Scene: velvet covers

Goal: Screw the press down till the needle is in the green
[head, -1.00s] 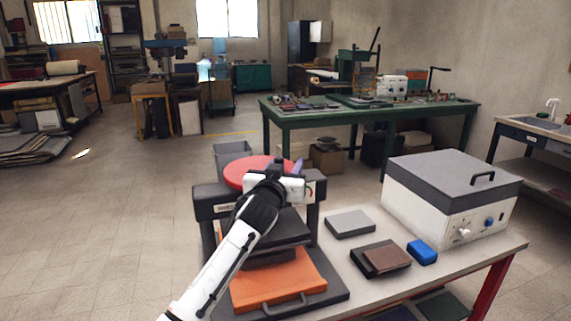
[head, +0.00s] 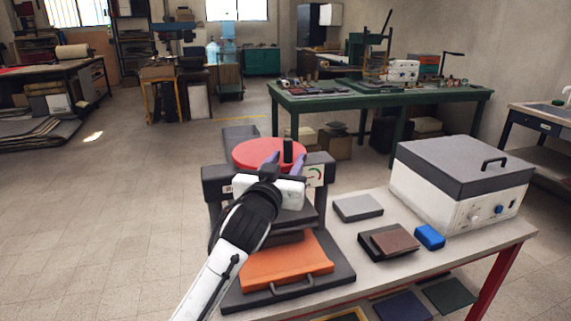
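The press has a dark frame (head: 216,185) and a red round handwheel (head: 250,153) on top, with a black upright knob (head: 288,150) at its near right. My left gripper (head: 285,160) is at the wheel's near right edge. Its two purple fingers are spread, one on each side of the knob, with space showing between them. I cannot tell whether they touch it. A white gauge (head: 315,175) with a green patch is on the press's right side; its needle is too small to read. An orange board (head: 285,262) with a handle lies at the press's base. My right gripper is out of view.
On the bench (head: 350,240) to the right are a grey block (head: 357,207), a brown book-like piece (head: 395,241), a blue block (head: 430,237) and a white box with a grey lid (head: 462,160). A green table (head: 375,95) stands behind.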

